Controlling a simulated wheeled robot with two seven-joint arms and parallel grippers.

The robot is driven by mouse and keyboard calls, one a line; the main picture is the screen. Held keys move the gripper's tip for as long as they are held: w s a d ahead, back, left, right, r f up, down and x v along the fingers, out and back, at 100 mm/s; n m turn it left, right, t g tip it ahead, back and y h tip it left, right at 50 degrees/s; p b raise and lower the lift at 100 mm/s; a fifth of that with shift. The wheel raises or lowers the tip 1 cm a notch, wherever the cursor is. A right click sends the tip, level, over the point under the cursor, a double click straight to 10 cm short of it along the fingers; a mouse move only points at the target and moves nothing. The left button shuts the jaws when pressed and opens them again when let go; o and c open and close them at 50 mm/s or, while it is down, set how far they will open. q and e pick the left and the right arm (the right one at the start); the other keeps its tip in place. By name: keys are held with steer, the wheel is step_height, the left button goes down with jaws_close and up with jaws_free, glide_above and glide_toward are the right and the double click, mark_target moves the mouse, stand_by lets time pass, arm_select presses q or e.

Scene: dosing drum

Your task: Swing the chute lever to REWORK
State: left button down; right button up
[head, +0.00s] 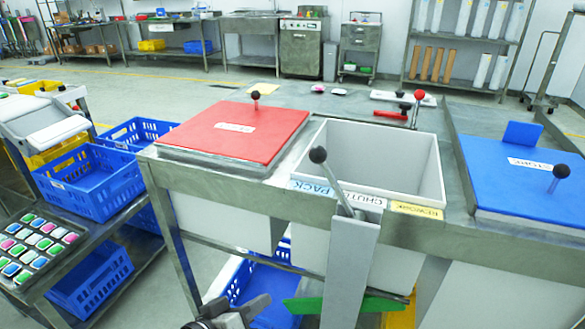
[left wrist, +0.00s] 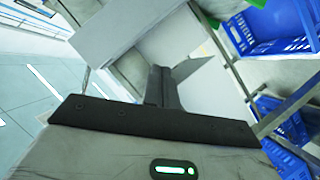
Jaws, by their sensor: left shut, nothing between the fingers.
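The chute lever is a grey bar (head: 336,187) with a black ball knob (head: 318,154). It leans left, toward the blue PACK label (head: 311,187). Its lower end meets a grey upright plate (head: 350,265) at the front of the bench. The white CHUTE label (head: 358,198) is behind the bar, and the yellow REWORK label (head: 416,210) is to the right. My left gripper (head: 228,312) is low at the bottom edge of the head view, below and left of the lever, apart from it. Its fingers (left wrist: 165,85) are shut and empty in the left wrist view. My right gripper is not in view.
A white open bin (head: 380,150) sits behind the lever, between a red lid (head: 235,130) and a blue lid (head: 525,175) with knobs. A green flap (head: 300,305) and a blue crate (head: 265,290) are under the bench. Blue crates (head: 88,180) stand at left.

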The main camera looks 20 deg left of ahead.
arm_select(q)
steer(key=w+a+r+n+t+h+b, duration=0.1)
steer(key=w+a+r+n+t+h, duration=0.1)
steer(key=r+n, duration=0.4)
steer(key=w+a+r+n+t+h+b, duration=0.1)
steer(key=w+a+r+n, duration=0.3)
steer(key=r, duration=0.7)
steer(key=shift+w+a+r+n+t+h+b, duration=0.2)
steer(key=shift+w+r+n+t+h+b, duration=0.15)
steer(key=shift+w+n+t, duration=0.65)
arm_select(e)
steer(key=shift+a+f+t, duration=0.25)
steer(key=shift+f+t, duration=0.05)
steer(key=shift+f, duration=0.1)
arm_select(q)
steer(key=shift+w, duration=0.25)
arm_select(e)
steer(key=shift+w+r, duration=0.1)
arm_select(q)
steer(key=w+d+r+p, duration=0.2)
steer(key=w+d+p, duration=0.1)
steer(key=w+d, duration=0.4)
steer(key=shift+w+d+r, duration=0.35)
steer(key=shift+w+d, duration=0.05)
steer(key=shift+d, duration=0.1)
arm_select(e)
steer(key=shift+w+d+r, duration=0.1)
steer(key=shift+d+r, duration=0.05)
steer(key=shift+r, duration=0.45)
